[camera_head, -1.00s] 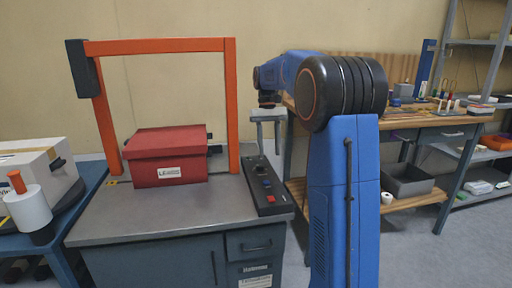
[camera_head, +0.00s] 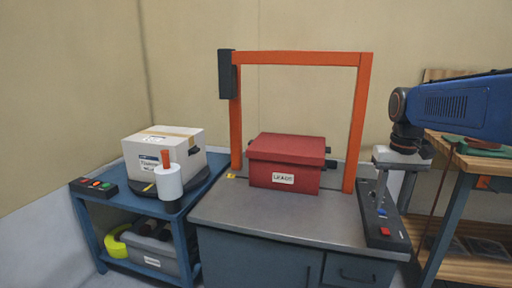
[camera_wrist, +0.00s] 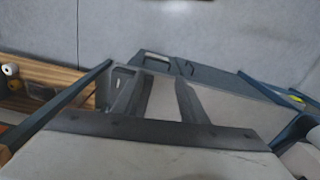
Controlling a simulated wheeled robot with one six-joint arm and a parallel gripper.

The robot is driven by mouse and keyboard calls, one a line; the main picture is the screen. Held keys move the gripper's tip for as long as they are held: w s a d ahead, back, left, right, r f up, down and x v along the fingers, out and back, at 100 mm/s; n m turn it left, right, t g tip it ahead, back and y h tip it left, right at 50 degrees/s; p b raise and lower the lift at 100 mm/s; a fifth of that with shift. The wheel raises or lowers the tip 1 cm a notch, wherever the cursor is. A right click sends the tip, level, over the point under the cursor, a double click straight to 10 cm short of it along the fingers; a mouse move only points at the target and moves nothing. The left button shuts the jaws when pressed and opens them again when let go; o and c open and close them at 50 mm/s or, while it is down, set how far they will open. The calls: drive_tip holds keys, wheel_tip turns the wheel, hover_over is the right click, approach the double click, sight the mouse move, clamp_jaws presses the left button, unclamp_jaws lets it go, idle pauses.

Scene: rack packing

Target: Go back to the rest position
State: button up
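My blue arm reaches in from the right edge in the head view. My gripper (camera_head: 393,195) hangs below its dark wrist, pointing down near the right end of the grey-topped workbench. In the wrist view, the two dark fingers of my gripper (camera_wrist: 155,85) stand apart with nothing visible between them, only grey surface behind. The gripper looks open and empty. The finger tips are partly hard to make out in the head view.
A lidded red box (camera_head: 285,165) sits on the workbench (camera_head: 275,222) under an orange frame (camera_head: 300,58). A black control panel (camera_head: 383,228) lies at the bench's right end. A wooden-topped table stands at right.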

drive_tip(key=s+a+f+n+t, duration=0.1)
drive_tip(key=s+a+f+t, duration=0.1)
drive_tip(key=s+f, duration=0.4)
drive_tip(key=s+a+f+t, duration=0.2)
drive_tip(key=s+a+f, duration=0.3)
drive_tip(key=s, duration=0.9)
drive_tip(key=shift+f+n, duration=0.35)
drive_tip(key=shift+n, duration=0.05)
drive_tip(key=shift+c, duration=0.3)
